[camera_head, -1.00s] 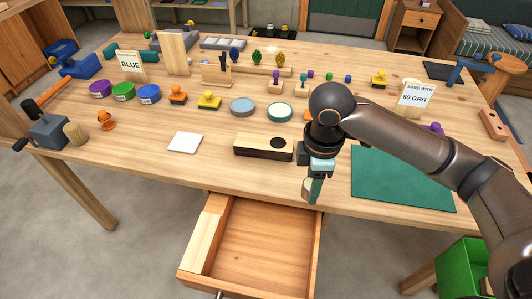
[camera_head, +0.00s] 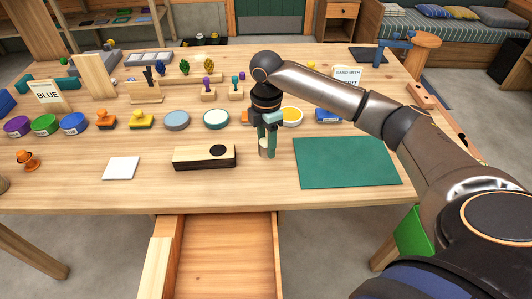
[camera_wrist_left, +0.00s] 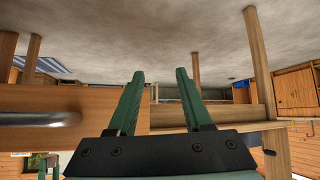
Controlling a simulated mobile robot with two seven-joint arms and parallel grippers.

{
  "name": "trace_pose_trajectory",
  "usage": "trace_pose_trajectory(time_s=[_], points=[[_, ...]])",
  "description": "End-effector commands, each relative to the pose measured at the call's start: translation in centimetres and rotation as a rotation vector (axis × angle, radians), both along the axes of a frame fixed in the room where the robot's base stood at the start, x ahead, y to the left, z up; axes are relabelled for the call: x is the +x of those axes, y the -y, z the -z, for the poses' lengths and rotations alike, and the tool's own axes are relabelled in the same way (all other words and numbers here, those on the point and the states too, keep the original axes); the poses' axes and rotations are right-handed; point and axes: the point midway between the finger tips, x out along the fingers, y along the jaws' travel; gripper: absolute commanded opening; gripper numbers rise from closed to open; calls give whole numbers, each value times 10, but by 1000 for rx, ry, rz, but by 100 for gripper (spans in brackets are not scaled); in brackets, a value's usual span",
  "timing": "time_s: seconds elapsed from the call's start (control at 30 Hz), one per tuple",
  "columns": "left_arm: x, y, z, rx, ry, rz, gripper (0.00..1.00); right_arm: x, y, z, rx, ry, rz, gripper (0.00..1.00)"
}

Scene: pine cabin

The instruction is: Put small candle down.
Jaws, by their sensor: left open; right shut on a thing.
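The candle is between a wooden block with a round dark spot (camera_head: 188,158) and a green mat (camera_head: 345,163). I cannot tell whether its base touches the table. My left gripper (camera_wrist_left: 160,76) is open and empty in the left wrist view, and does not show in the head view.
An open, empty drawer (camera_head: 225,260) juts from the table's front. A white square (camera_head: 121,168) lies to the left of the block. Round tins, including a pale green one (camera_head: 216,119), and stamps stand behind. Bare wood lies in front of the block and mat.

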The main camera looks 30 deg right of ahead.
Motion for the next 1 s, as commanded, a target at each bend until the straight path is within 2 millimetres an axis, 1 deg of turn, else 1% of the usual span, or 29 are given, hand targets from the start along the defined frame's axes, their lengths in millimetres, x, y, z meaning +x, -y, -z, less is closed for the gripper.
trace_pose_trajectory(time_s=[0.03, 0.1, 0.33, 0.5, 0.53, 0.9, 0.93, 1.0], points=[[0, 1, 2, -1, -2, 2, 50, 4, 4, 8, -1, 0, 2, 0], [0, 2, 2, -2, -3, 3, 50, 9, 6, 13, 0, 0, 1, 0], [3, 4, 0, -6, 3, 6, 50, 15, 13, 24, -1, 0, 2, 0], [4, 6, 1, -7, 6, 9, 50, 15, 13, 50, -2, -2, -1, 0], [4, 6, 1, -8, 6, 10, 50, 15, 13, 52, -1, -1, -1, 0], [5, 7, -3, -10, 10, 12, 50, 15, 12, 56, 0, 1, -1, 0], [5, 7, -3, -9, 10, 11, 50, 15, 12, 57, 0, 1, -1, 48], [5, 7, -2, -9, 11, 11, 50, 15, 12, 57, -1, 2, -1, 56]])
